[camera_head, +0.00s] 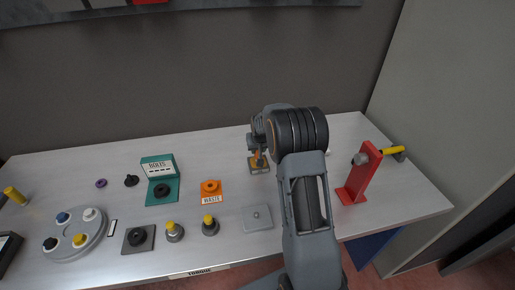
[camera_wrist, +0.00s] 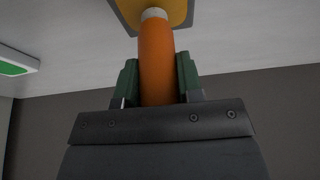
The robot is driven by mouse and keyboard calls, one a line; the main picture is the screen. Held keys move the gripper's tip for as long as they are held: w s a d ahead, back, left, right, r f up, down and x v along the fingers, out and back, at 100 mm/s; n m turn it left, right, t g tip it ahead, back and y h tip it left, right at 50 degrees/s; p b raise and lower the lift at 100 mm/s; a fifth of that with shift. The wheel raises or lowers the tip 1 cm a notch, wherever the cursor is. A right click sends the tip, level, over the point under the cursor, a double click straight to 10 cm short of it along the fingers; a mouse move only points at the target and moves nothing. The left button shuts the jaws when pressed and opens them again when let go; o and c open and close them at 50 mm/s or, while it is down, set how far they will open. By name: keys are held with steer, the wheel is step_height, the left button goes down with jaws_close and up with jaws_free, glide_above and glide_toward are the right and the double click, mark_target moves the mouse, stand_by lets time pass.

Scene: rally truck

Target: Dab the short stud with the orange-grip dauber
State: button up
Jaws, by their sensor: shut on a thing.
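My gripper (camera_wrist: 157,82) is shut on the orange grip of the dauber (camera_wrist: 158,55); its green fingers are on both sides of the grip. In the head view the dauber (camera_head: 258,158) stands at the back of the bench, its lower end at a small dark-and-yellow holder (camera_head: 258,168). I cannot tell whether it is still seated there. My arm hides part of this area. A grey plate with a small raised stud (camera_head: 257,214) lies in front of the holder. Two grey posts with yellow tops (camera_head: 174,230) (camera_head: 210,224) stand to its left. I cannot tell which is the short stud.
A red stand (camera_head: 362,177) with a yellow-handled tool (camera_head: 392,151) is at the right.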

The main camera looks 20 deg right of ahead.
steer(key=shift+f+b, duration=0.55)
steer(key=shift+b, duration=0.1)
stand_by(2.3)
steer(key=shift+r, duration=0.15)
steer(key=shift+r+p, duration=1.9)
steer(key=shift+r, duration=1.55)
steer(key=shift+a+f, duration=0.1)
